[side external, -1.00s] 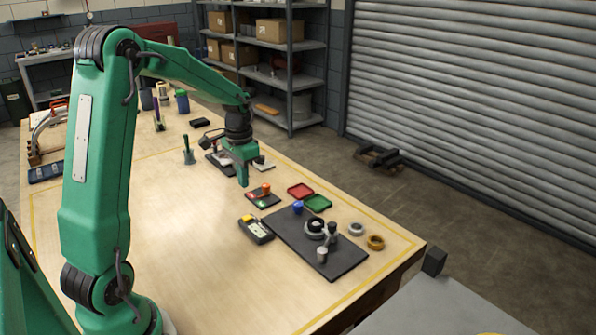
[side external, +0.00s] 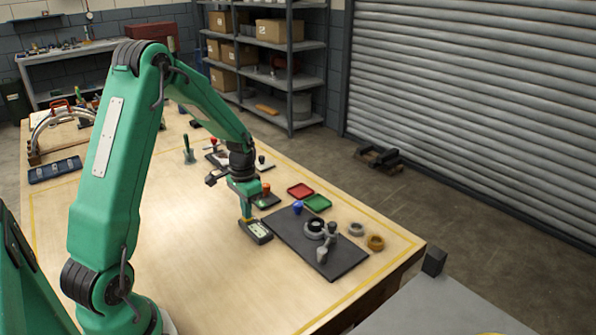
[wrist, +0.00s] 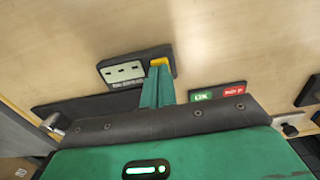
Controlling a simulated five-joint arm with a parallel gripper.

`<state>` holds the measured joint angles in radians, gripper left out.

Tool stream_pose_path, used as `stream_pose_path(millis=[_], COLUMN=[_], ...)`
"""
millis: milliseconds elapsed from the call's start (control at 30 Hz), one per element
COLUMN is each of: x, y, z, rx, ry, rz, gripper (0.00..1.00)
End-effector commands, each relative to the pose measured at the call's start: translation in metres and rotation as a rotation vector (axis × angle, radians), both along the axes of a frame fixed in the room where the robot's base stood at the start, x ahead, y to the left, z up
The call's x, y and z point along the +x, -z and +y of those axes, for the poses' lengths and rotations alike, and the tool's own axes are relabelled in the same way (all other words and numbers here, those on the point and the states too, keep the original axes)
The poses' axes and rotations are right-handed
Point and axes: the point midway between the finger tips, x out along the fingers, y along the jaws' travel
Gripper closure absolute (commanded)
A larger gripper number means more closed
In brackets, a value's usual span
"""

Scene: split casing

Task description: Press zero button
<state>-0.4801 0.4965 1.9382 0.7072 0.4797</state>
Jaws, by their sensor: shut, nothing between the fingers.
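A small dark handheld device (side external: 258,234) with a pale display lies on the wooden table, beside the left edge of the dark mat. In the wrist view the device (wrist: 112,73) shows its display and a yellow button (wrist: 158,62) at its right end. My gripper (side external: 247,217) is shut and empty, pointing down at the button end of the device. In the wrist view the tips of my gripper (wrist: 157,72) overlap the lower part of the yellow button. I cannot tell whether they touch it or hover just above. Any button label is not readable.
A panel with a green OK label (wrist: 203,96) and a red label is close by. The table's left middle is clear.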

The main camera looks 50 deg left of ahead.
Motion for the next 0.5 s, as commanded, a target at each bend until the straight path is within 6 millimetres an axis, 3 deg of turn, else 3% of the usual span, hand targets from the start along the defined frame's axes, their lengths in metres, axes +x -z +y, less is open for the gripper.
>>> stream_pose_path(millis=[267,500], x=[0.000,-0.001], y=[0.002,0.020], z=[0.000,0.000], rx=[0.000,-0.001], ry=[0.000,0.000], rz=[0.001,0.003], gripper=[1.00,1.00])
